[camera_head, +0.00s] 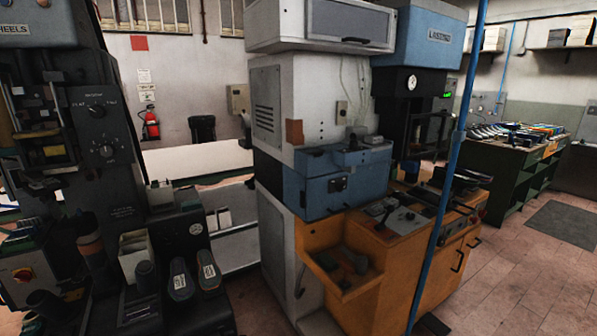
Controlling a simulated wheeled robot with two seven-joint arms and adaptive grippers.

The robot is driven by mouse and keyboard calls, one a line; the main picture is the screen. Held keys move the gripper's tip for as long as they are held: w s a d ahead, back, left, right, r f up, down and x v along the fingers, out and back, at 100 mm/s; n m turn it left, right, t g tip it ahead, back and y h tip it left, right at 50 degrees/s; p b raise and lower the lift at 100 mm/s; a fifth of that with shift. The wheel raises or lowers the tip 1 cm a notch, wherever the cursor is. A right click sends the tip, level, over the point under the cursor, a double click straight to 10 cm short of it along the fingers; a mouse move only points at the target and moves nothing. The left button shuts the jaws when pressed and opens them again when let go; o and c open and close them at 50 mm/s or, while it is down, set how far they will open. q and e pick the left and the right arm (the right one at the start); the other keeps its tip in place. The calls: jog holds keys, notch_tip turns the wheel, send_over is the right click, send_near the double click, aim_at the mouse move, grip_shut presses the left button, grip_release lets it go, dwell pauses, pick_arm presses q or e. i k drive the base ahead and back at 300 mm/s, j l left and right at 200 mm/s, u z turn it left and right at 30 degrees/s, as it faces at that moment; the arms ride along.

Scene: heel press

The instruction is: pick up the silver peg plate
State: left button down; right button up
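I cannot make out a silver peg plate in this view. Small grey and dark parts lie on the orange cabinet top (400,222), too small to tell apart. Neither of my grippers shows in the head view.
A dark machine (105,120) with knobs fills the left, with cups and bins at its base. A white and blue press (330,183) stands in the middle. A blue pole (450,170) rises in front of the orange cabinet. A green bench (522,170) stands at right, with open tiled floor before it.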

aim_at(50, 184)
jog(key=k+l+u, duration=0.1)
jog(key=u, duration=1.4)
jog(key=k+j, duration=0.05)
jog(key=j, duration=0.05)
